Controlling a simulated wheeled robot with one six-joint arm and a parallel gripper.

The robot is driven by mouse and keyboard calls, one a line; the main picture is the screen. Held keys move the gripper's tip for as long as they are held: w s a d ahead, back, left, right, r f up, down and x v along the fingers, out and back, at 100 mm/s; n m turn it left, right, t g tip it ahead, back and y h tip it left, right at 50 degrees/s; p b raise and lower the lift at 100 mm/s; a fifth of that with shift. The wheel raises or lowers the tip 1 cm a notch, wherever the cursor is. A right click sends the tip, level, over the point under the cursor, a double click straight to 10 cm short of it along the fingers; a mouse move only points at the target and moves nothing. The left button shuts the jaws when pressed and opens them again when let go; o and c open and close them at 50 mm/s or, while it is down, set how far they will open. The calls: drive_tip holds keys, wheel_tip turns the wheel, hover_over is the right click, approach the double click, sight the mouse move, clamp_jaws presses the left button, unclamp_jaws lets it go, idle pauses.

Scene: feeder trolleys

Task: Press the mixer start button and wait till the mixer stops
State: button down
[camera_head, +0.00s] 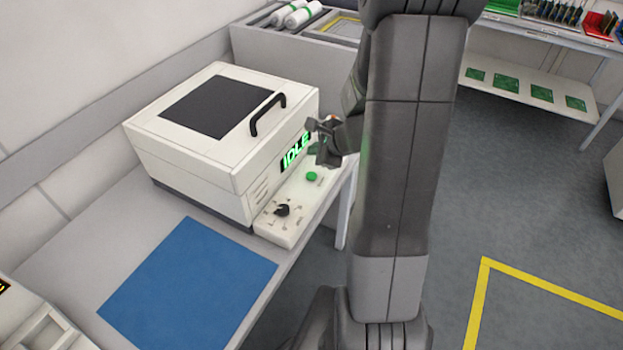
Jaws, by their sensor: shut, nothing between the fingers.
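The mixer (195,160) is a white box with a closed lid, a dark window and a black handle (268,114). It stands on a grey bench against the wall. Its display (295,152) reads "IDLE" in green. A green button (312,176) sits on the white control ledge at the mixer's front, with a black knob (282,210) nearer to me. My gripper (322,152) is shut and empty. In the picture it shows just above the green button, beside the display. I cannot tell the exact gap, but it appears apart from the button.
A blue mat (188,287) lies on the bench in front of the mixer. A tray unit (290,50) with white rolls stands behind it. A shelf (530,88) with green boards stands at the back right. Grey floor with yellow marking (484,290) lies open at the right.

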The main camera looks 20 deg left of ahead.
sight(315, 177)
drive_tip(key=shift+f+b, duration=2.45)
drive_tip(key=shift+f, duration=0.7)
drive_tip(key=shift+f+b, duration=0.4)
drive_tip(key=shift+b, duration=0.1)
